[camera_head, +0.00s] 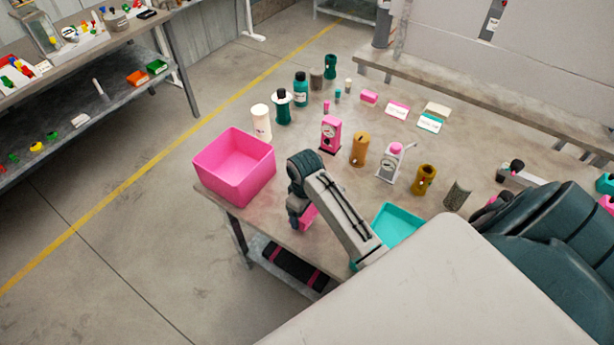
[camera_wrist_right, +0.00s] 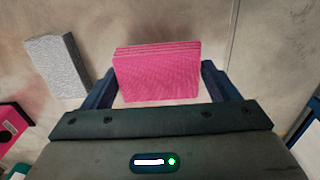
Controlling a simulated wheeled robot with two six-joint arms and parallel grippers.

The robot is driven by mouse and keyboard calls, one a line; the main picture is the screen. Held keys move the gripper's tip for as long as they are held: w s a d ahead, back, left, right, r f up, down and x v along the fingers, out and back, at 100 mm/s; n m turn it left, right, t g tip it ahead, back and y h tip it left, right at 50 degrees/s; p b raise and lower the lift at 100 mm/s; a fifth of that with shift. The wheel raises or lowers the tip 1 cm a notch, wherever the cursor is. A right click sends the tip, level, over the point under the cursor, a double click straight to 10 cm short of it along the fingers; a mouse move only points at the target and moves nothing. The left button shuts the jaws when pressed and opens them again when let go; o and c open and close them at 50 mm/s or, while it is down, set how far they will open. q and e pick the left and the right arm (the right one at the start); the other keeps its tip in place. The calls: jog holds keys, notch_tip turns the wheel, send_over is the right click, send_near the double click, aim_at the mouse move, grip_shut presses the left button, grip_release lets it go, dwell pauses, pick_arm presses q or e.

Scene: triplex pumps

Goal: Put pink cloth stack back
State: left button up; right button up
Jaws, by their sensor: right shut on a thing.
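The pink cloth stack (camera_wrist_right: 157,76) is between the two dark fingers of my right gripper (camera_wrist_right: 160,88) in the right wrist view. Its folded layers show along the top edge. In the head view my right gripper (camera_head: 300,217) is beside the pink bin (camera_head: 207,187), to its right and outside it. Part of the pink cloth stack (camera_head: 309,216) shows there below my wrist; the forearm hides the rest. I cannot tell its height above the table. My left gripper is not in view.
A teal tray (camera_head: 397,222) lies right of my forearm. Pumps and bottles stand behind, including a pink pump (camera_head: 330,133), a brown cylinder (camera_head: 359,149) and a white bottle (camera_head: 261,122). A grey speckled block (camera_wrist_right: 57,66) shows in the right wrist view.

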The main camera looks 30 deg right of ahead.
aim_at(307, 213)
jog(key=shift+w+d, duration=0.4)
jog(key=shift+d, duration=0.15)
jog(key=shift+w+d+f+p, duration=0.1)
jog(key=shift+w+d+p, duration=0.1)
jog(key=shift+p, duration=0.25)
notch_tip(307, 213, down, 2)
jog(key=shift+f+p, duration=0.25)
jog(key=shift+p, duration=0.3)
jog(key=shift+f, duration=0.5)
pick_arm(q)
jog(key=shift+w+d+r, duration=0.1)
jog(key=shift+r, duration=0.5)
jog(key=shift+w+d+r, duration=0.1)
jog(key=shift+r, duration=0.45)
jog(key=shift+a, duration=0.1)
pick_arm(e)
jog(key=o, duration=0.9)
jog(key=shift+f, duration=0.1)
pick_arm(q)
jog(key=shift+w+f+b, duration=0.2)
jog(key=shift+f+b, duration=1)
pick_arm(e)
notch_tip(307, 213, up, 12)
jog(key=shift+r, duration=0.2)
